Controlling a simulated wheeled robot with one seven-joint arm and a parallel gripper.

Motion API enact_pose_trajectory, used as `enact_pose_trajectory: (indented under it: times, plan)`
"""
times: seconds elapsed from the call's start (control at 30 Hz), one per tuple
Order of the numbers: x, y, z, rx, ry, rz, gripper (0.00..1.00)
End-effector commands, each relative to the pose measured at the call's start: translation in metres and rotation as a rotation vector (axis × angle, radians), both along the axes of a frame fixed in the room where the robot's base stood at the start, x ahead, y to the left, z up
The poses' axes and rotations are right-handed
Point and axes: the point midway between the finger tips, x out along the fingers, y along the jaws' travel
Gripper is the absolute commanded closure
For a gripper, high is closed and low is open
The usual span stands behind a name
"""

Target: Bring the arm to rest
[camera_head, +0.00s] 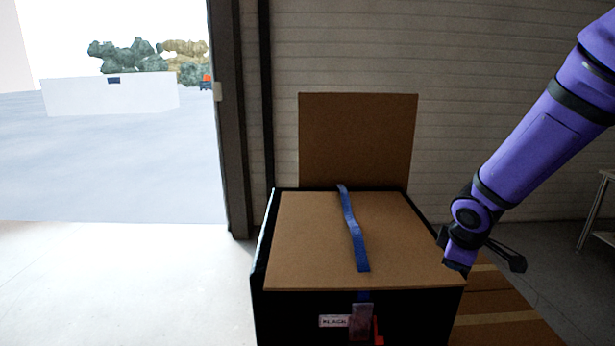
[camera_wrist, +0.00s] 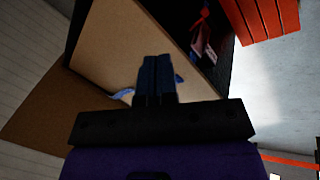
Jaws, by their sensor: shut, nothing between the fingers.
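My purple arm comes in from the upper right in the head view. My gripper (camera_head: 456,266) hangs at the right front corner of a black box with a brown board top (camera_head: 310,235). In the wrist view my gripper (camera_wrist: 157,62) has its two dark fingers together, with nothing between them. The same box (camera_wrist: 135,40) lies beyond the fingers there. I cannot tell whether the gripper touches the box or is just beside it.
A blue strap (camera_head: 352,230) lies across the box top. A brown panel (camera_head: 358,140) stands upright behind it. A taped carton (camera_head: 500,310) is on the floor at the right. An open doorway and clear floor (camera_head: 130,285) are at the left. An orange slatted object (camera_wrist: 262,15) shows in the wrist view.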

Motion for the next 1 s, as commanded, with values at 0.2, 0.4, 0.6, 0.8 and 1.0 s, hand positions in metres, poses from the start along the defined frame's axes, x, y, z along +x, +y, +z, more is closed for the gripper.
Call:
enact_pose_trajectory:
  times: [0.2,0.4,0.6,0.8,1.0]
  plan:
    - [-0.036,-0.009,0.066,0.009,-0.067,-0.217,1.0]
    - [-0.078,-0.012,0.115,0.066,-0.117,-0.408,1.0]
    - [-0.127,-0.008,0.152,0.166,-0.153,-0.582,1.0]
    - [-0.178,0.0,0.18,0.3,-0.17,-0.729,1.0]
    - [-0.223,0.009,0.196,0.435,-0.162,-0.829,1.0]
